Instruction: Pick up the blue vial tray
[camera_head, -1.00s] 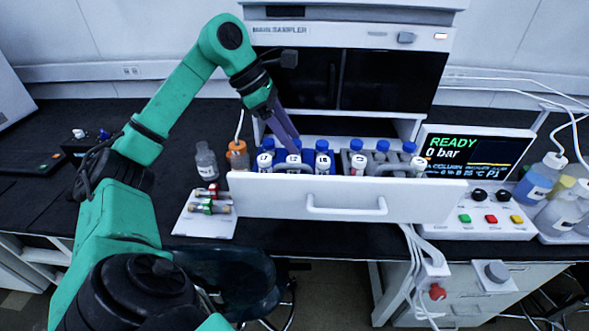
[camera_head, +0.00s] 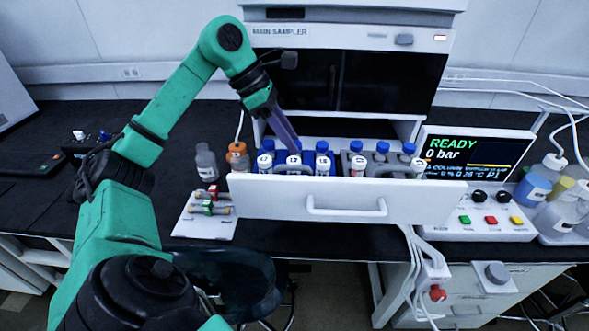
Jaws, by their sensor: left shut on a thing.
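The blue vial tray (camera_head: 308,159) sits at the left inside the open white drawer (camera_head: 345,196) of the sampler. Several white-labelled vials with blue caps stand upright in it. The drawer front hides the tray's lower part. My left gripper (camera_head: 293,147) reaches down from above among these vials and is shut on the blue tray; its fingertips are partly hidden by the caps. I cannot tell whether the tray is clear of the drawer floor. My right gripper is not in view.
A grey vial tray (camera_head: 369,165) with blue-capped vials stands just right of the blue one. A control panel (camera_head: 476,170) with a screen is at the right, beside bottles (camera_head: 538,180). A small bottle (camera_head: 206,163) and a white plate with fittings (camera_head: 203,224) are at the left.

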